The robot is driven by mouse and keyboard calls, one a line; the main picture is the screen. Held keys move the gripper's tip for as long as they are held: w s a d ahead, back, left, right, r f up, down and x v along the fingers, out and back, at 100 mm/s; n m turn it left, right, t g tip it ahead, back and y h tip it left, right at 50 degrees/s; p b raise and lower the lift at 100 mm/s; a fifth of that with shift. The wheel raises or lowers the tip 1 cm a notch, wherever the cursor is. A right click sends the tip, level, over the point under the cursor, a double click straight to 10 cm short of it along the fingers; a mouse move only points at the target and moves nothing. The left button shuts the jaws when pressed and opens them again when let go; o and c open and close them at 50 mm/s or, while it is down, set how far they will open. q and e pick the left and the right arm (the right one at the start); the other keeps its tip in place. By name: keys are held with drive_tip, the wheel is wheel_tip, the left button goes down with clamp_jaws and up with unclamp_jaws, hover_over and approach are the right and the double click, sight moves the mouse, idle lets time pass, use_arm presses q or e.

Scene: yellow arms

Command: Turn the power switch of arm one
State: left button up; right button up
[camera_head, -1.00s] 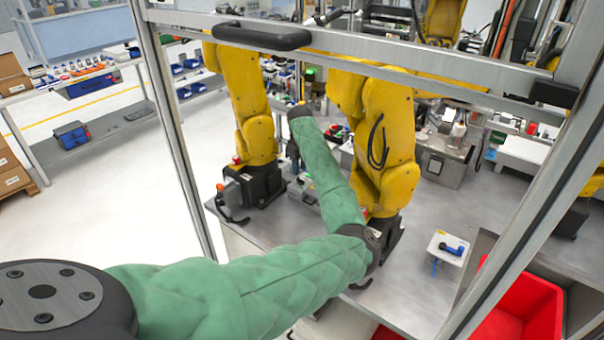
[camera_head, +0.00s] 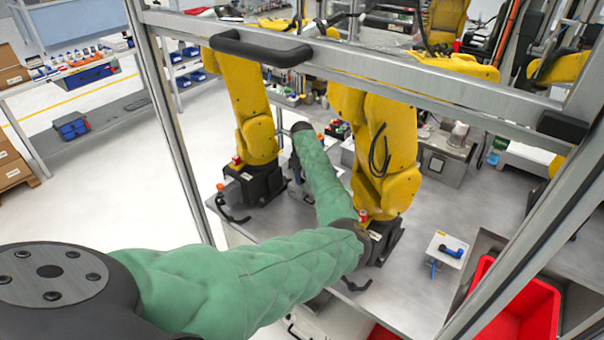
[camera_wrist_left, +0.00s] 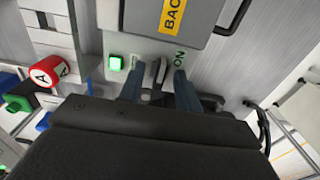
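In the left wrist view, a grey control box (camera_wrist_left: 150,45) has a yellow "BACK" label, a lit green button (camera_wrist_left: 116,63) and an "ON" mark. A small grey switch lever (camera_wrist_left: 152,74) stands below the label. My left gripper (camera_wrist_left: 158,92) is open, its two blue-grey fingers on either side of the lever. Contact with the lever cannot be made out. In the head view my green-sleeved left arm reaches between two yellow robot arms (camera_head: 254,132) (camera_head: 388,150); its gripper is mostly hidden near the table (camera_head: 280,225). My right gripper is not in view.
A metal frame with a black handle (camera_head: 262,47) crosses in front of the cell. A red bin (camera_head: 530,310) and a white stand with a blue part (camera_head: 447,248) are at the right. A red knob marked A (camera_wrist_left: 48,72) is left of the box.

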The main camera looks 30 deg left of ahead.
use_arm(q)
drive_tip(key=shift+s+d+r, duration=0.1)
drive_tip(key=shift+f, duration=0.2)
drive_tip(key=c, duration=0.6)
clamp_jaws()
